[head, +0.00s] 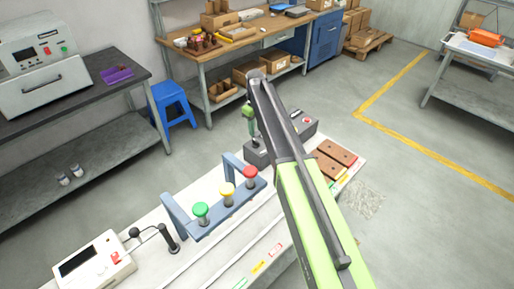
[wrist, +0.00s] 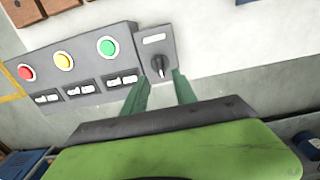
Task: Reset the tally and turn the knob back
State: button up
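The black knob (wrist: 158,66) sits on a small dark grey panel with a white label, at the end of a grey control box (wrist: 95,87), in the wrist view. My gripper (wrist: 160,79) has two green fingers apart, with nothing between them; their tips lie just below the knob in the picture, one to each side. I cannot tell whether they touch it. In the head view my gripper (head: 251,130) is over the left end of the control box (head: 262,156), and the knob is hidden. A white device (head: 97,268) with a dark display and a red button, possibly the tally, stands at lower left.
A blue rack (head: 213,222) with green, yellow and red capped posts stands between the white device and the control box. A black ball-ended lever (head: 135,232) and a black post (head: 168,240) are beside the device. Brown blocks (head: 335,153) lie right of my arm.

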aim_at(256, 141)
notch_tip(256, 141, down, 7)
jog(key=b, duration=0.5)
jog(key=shift+r, duration=0.25)
jog(key=shift+c, duration=0.4)
grip_shut()
